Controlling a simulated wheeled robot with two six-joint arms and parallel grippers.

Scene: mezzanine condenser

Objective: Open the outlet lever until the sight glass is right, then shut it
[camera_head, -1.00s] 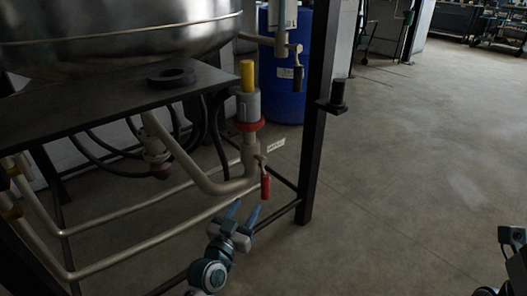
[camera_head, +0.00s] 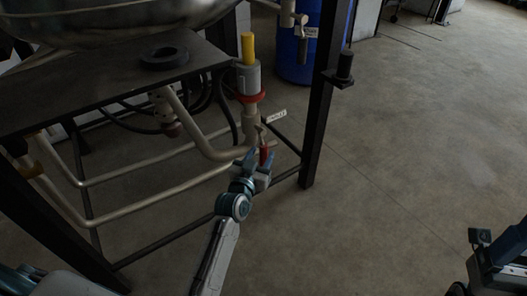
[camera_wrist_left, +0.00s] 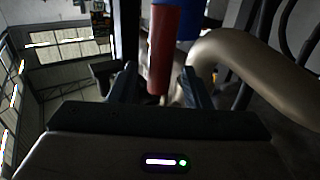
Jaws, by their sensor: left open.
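The outlet lever has a red handle (camera_head: 264,154) that hangs down from the pipe fitting, by a small white tag (camera_head: 277,116). My left gripper (camera_head: 259,168) is open around the handle's lower part. In the left wrist view the red handle (camera_wrist_left: 161,50) stands between the two spread fingers of my left gripper (camera_wrist_left: 160,88), with gaps beside it. Above the lever is a grey fitting (camera_head: 248,78) with a yellow cylinder (camera_head: 248,48) on top and a red ring below. I cannot make out a level in a sight glass. My right gripper's jaws cannot be made out.
A black frame post (camera_head: 322,100) with a dark bracket (camera_head: 343,70) stands right of the lever. Beige pipes (camera_head: 150,205) run low on the left under a dark shelf (camera_head: 100,85) and steel vessel. A blue drum (camera_head: 297,62) stands behind. The floor at right is open.

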